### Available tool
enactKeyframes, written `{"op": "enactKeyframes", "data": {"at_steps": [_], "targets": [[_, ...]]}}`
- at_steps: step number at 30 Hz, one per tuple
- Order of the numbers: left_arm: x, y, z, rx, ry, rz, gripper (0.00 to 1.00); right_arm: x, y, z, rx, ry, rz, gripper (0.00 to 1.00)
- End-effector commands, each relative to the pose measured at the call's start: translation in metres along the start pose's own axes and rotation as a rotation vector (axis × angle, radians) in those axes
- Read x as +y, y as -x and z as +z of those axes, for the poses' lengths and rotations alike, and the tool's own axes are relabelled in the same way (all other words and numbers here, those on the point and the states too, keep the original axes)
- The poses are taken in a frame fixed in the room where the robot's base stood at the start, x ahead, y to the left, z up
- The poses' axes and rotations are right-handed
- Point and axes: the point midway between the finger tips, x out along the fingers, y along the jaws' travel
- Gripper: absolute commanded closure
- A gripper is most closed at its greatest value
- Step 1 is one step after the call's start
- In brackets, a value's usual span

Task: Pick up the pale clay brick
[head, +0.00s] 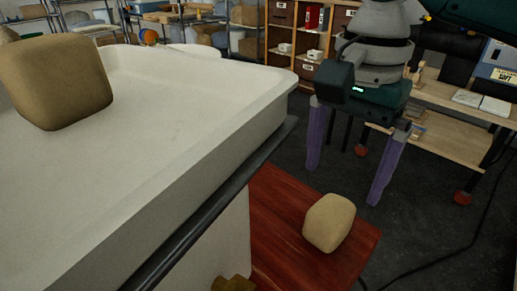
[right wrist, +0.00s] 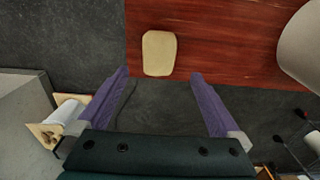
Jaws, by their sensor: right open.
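The pale clay brick (head: 329,222) is a rounded, cream block on a red wooden surface (head: 290,215). In the right wrist view the brick (right wrist: 159,53) lies near the edge of the red wood, beyond and between the fingertips as seen. My right gripper (head: 343,186) has two purple fingers spread wide, with nothing between them. In the head view it hangs above and behind the brick, apart from it. In the right wrist view the open jaws (right wrist: 160,74) face the brick. My left gripper is not in view.
A large white basin (head: 150,125) with a dark rail fills the left, holding a bigger tan block (head: 58,80). A brown piece (head: 233,284) shows at the bottom edge. A wooden workbench (head: 450,105) stands behind right.

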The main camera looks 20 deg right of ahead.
Motion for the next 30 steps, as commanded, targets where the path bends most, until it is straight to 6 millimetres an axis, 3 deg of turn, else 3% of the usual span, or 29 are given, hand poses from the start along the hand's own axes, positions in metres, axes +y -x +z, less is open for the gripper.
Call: {"op": "enactKeyframes", "data": {"at_steps": [1, 8, 16, 25, 30], "targets": [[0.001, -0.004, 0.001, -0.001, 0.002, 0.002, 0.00, 0.001, -0.011, 0.000, 0.000, 0.000, 0.002, 0.00], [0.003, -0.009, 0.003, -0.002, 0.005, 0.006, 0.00, 0.000, -0.033, 0.002, -0.001, 0.003, 0.000, 0.00], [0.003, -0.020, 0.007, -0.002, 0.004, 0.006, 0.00, 0.002, -0.073, 0.006, 0.000, 0.004, -0.001, 0.00], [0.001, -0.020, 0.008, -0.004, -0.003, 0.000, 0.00, 0.001, -0.077, 0.006, 0.000, 0.006, -0.003, 0.00], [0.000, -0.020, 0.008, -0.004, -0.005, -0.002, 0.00, 0.001, -0.077, 0.006, 0.000, 0.006, -0.004, 0.18]]}}
